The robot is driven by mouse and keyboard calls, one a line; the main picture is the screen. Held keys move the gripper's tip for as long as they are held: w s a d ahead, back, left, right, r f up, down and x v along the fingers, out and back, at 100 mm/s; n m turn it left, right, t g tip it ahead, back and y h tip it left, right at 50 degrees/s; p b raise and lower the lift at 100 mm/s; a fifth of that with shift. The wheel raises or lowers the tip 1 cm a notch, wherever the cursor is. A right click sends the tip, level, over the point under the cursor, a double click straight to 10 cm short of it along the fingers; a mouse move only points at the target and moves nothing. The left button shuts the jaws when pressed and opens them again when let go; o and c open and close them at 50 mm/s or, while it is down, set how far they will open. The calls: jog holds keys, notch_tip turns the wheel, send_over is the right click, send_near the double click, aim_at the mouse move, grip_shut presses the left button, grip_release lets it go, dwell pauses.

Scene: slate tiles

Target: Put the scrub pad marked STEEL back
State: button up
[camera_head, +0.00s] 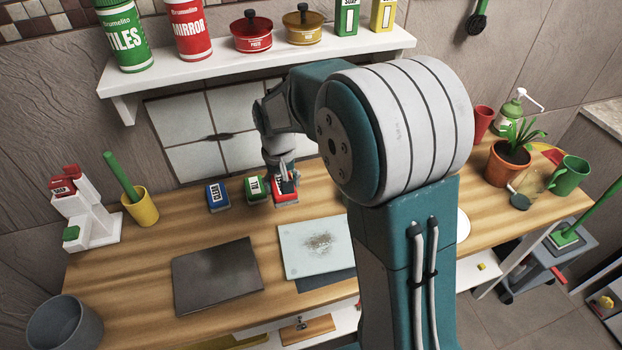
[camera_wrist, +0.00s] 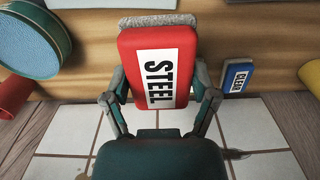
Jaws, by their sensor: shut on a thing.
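The scrub pad marked STEEL is red with a white label and a grey scrubbing side. In the wrist view the pad (camera_wrist: 160,65) sits between the two fingers of my gripper (camera_wrist: 163,92), which is shut on it. In the head view the red pad (camera_head: 287,196) is at the back of the wooden counter, under my gripper (camera_head: 285,180), which partly covers it. I cannot tell whether the pad touches the counter. A green pad (camera_head: 256,189) and a blue pad (camera_head: 217,196) stand in a row to its left. The blue pad also shows in the wrist view (camera_wrist: 237,76).
A pale board (camera_head: 310,262) with a brown stain and a dark board (camera_head: 215,285) lie in front. A white stepped stand (camera_head: 95,222) and a yellow cup (camera_head: 141,207) are at left. A shelf (camera_head: 265,62) with bottles and pots hangs above. A plant pot (camera_head: 508,165) stands right.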

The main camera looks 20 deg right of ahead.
jog(key=shift+w, duration=0.1)
jog(key=w+d+f, duration=0.1)
jog(key=w+f, duration=0.2)
jog(key=w, duration=0.1)
jog(key=w+d+f, duration=0.2)
jog(key=w+f, duration=0.1)
jog(key=w, duration=0.1)
jog(key=w+d+f, duration=0.2)
jog(key=w+f, duration=0.1)
jog(key=w, duration=0.1)
jog(key=shift+w+d, duration=0.1)
jog(key=shift+w+f, duration=0.35)
jog(key=shift+f, duration=0.1)
notch_tip(320, 180, down, 3)
jog(key=shift+r, duration=0.2)
jog(key=shift+f, duration=0.2)
jog(key=o, duration=1.1)
jog(key=shift+f, duration=0.1)
jog(key=shift+c, duration=0.2)
